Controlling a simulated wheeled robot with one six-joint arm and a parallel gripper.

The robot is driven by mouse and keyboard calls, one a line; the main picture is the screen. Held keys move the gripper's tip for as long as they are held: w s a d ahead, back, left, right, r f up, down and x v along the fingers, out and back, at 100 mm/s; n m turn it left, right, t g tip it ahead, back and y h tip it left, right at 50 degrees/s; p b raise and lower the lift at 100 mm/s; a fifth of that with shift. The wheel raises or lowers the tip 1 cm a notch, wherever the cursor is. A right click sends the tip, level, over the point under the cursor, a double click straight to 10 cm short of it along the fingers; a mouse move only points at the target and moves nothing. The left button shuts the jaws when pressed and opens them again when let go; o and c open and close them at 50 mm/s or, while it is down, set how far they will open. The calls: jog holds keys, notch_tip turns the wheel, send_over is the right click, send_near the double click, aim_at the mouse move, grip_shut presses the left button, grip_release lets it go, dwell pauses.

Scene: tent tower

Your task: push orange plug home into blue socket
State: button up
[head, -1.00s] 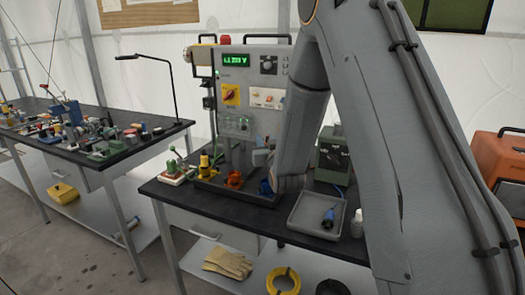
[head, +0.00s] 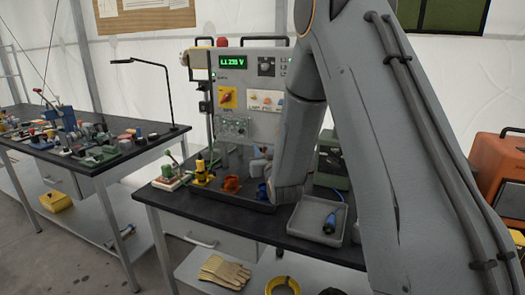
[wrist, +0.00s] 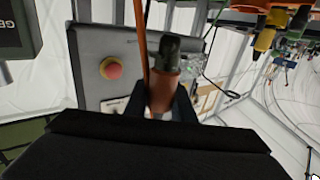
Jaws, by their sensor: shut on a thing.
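The orange plug (wrist: 164,92) is in my gripper (wrist: 162,108) in the wrist view, its dark grey end pointing up the picture between the two dark fingers. An orange cable (wrist: 139,35) runs up beside it. In the head view my gripper is hidden behind my arm. A blue fitting, perhaps the blue socket (head: 263,190), shows partly at the dark rack beside my arm. I cannot tell for sure that it is the socket. The plug and this fitting are not seen together, so I cannot tell how far apart they are.
A grey panel (head: 230,75) with a lit display stands behind the bench. An orange fitting (head: 231,184) and a yellow one (head: 202,173) are left of the blue. A grey tray (head: 301,226) holds a blue connector (head: 330,222). A red button (wrist: 110,68) shows in the wrist view.

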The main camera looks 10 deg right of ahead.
jog(key=shift+f+b, duration=1.6)
jog(key=shift+f, duration=0.8)
jog(key=shift+f+b, duration=1.2)
jog(key=shift+f, duration=0.1)
jog(key=o, duration=1.1)
jog(key=s+b, duration=0.1)
jog(key=s, duration=0.7)
jog(key=shift+w, duration=0.1)
